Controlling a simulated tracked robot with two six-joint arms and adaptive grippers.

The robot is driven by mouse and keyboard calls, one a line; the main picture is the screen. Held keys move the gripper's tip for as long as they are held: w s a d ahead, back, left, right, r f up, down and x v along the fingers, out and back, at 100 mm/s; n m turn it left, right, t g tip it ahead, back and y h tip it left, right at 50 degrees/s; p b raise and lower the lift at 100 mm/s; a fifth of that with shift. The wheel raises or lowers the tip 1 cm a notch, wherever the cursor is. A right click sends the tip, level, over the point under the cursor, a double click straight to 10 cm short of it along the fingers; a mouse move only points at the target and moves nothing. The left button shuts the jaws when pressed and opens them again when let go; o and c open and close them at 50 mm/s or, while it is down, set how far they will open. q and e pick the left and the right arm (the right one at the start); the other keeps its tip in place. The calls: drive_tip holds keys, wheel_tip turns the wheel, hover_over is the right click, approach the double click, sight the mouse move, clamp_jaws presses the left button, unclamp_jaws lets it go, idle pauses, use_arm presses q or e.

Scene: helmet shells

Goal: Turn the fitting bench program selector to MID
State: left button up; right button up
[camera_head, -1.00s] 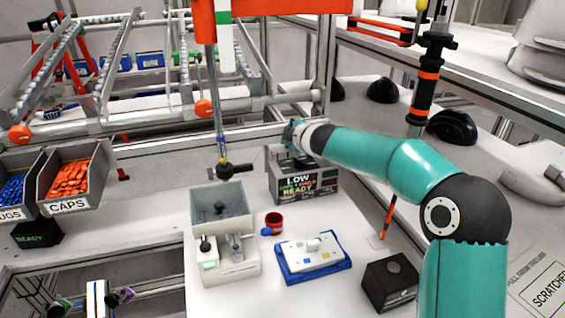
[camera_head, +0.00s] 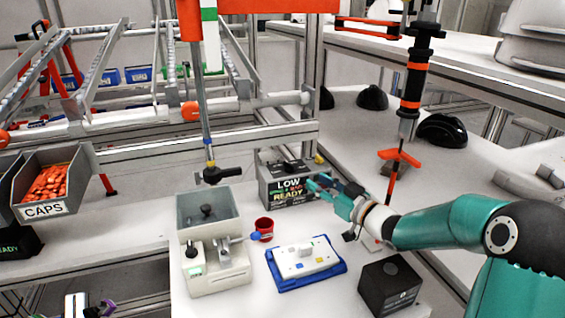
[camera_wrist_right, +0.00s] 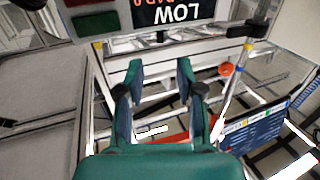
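The fitting bench box (camera_head: 290,187) stands at the back of the white bench, and its dark front display reads LOW with READY below. A dark knob-like part (camera_head: 291,166) sits on its top; its exact setting is too small to read. My right gripper (camera_head: 318,184) is at the box's right front in the head view; whether it touches is unclear. In the right wrist view its two teal fingers (camera_wrist_right: 161,76) are apart with nothing between them. The LOW display (camera_wrist_right: 178,14) appears upside down at that view's top edge. My left gripper is not in view.
An orange-and-black hanging tool (camera_head: 414,85) is behind my right arm.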

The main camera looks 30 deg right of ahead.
sight(285, 163)
drive_tip(key=w+p, duration=0.1)
drive_tip(key=w, duration=0.3)
drive_tip(key=w+a+p, duration=0.1)
drive_tip(key=w, duration=0.4)
drive_tip(key=w+p, duration=0.1)
drive_tip(key=w, duration=0.4)
drive_tip(key=shift+w+a+p, duration=0.2)
drive_tip(key=shift+a+p, duration=0.05)
drive_tip(key=shift+p, duration=0.15)
drive_tip(key=shift+c, duration=0.3)
drive_tip(key=c, duration=0.5)
drive_tip(key=shift+f, duration=0.1)
clamp_jaws()
